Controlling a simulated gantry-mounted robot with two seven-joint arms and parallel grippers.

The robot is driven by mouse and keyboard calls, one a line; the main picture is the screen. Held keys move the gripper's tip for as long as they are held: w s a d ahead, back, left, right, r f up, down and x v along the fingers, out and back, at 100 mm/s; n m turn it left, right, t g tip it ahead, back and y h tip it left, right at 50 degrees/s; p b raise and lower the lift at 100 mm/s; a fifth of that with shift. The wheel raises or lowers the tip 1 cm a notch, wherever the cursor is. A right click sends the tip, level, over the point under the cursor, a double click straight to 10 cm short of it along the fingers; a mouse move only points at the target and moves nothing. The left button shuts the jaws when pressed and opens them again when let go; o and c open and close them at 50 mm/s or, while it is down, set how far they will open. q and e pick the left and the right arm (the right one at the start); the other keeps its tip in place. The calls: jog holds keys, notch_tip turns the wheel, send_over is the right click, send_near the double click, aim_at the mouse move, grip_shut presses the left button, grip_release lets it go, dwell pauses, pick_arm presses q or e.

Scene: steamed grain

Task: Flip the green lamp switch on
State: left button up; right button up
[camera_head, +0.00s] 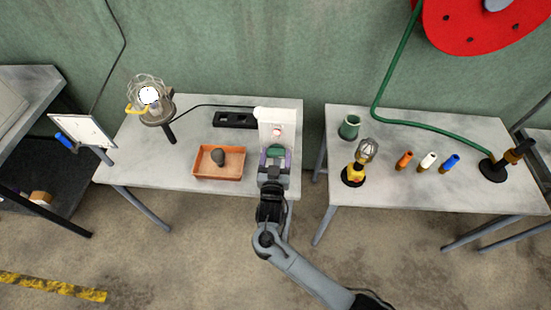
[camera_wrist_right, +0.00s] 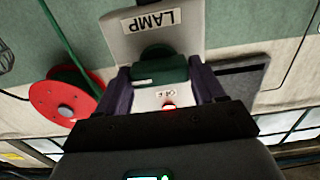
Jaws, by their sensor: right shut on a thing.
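The white switch box (camera_head: 277,122) stands at the right end of the left table, with a pink-red spot on its front. In the right wrist view its plate (camera_wrist_right: 150,35) reads "LAMP", and a small red light (camera_wrist_right: 170,106) glows by smaller lettering. The green switch (camera_wrist_right: 160,68) sits between the two fingers of my right gripper (camera_wrist_right: 154,82); it also shows in the head view (camera_head: 275,150). My right gripper (camera_head: 275,161) is shut on the green switch, a finger on each side. My left gripper is not in view.
A caged lamp (camera_head: 148,95) with a bright white centre stands on the left. An orange tray (camera_head: 219,174) with a dark lump lies left of my right gripper.

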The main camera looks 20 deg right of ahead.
jog(key=o, duration=0.9)
jog(key=shift+o, duration=0.3)
jog(key=v, duration=1)
jog(key=shift+s+a, duration=0.2)
jog(key=shift+s, duration=0.15)
